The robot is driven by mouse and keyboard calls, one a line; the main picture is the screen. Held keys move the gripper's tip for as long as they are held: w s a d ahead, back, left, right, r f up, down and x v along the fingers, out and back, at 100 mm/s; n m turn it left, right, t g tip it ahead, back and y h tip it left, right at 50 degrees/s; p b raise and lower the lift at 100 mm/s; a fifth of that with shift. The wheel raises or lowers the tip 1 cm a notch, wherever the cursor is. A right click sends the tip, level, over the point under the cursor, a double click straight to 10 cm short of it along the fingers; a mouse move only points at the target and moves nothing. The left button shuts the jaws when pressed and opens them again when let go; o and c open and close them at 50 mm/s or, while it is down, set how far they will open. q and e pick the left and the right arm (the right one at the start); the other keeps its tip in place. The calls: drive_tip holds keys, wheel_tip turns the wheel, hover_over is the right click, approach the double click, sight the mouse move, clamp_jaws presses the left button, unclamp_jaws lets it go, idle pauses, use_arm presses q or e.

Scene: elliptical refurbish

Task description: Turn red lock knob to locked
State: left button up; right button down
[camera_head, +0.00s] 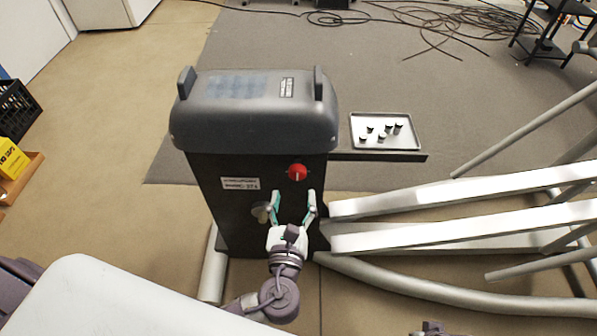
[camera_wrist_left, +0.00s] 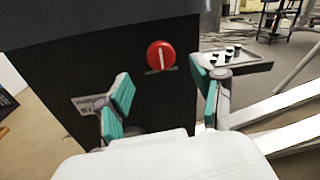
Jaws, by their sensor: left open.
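The red lock knob (camera_head: 297,172) sits on the dark front panel of the grey machine (camera_head: 255,110), with a white line across its face. In the left wrist view the knob (camera_wrist_left: 161,55) shows ahead, with its white line near vertical. My left gripper (camera_head: 294,197) is open and empty, just below the knob in the head view and apart from it. In the left wrist view its two teal-padded fingers (camera_wrist_left: 166,90) stand wide on either side, with the knob beyond and between them. My right gripper cannot be made out.
A white label (camera_head: 240,183) is on the panel left of the knob. A tray (camera_head: 384,131) with several small dark pieces lies on a shelf at the right. Long white and grey machine rails (camera_head: 460,199) extend right of the panel. Cables (camera_head: 440,20) lie on the floor behind.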

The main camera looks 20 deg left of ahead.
sight(297, 176)
use_arm(q)
drive_tip(key=x, duration=0.6)
drive_tip(key=shift+w+f+b, duration=0.1)
drive_tip(key=shift+w+b, duration=0.2)
drive_tip(key=shift+x, duration=0.8)
use_arm(e)
drive_tip(key=shift+v, duration=1.35)
use_arm(q)
drive_tip(key=shift+c, duration=0.2)
use_arm(e)
drive_tip(key=shift+w+r, duration=0.1)
drive_tip(key=shift+w, duration=0.1)
use_arm(q)
drive_tip(key=c, duration=1)
drive_tip(key=shift+c, duration=0.6)
use_arm(e)
drive_tip(key=shift+d, duration=0.1)
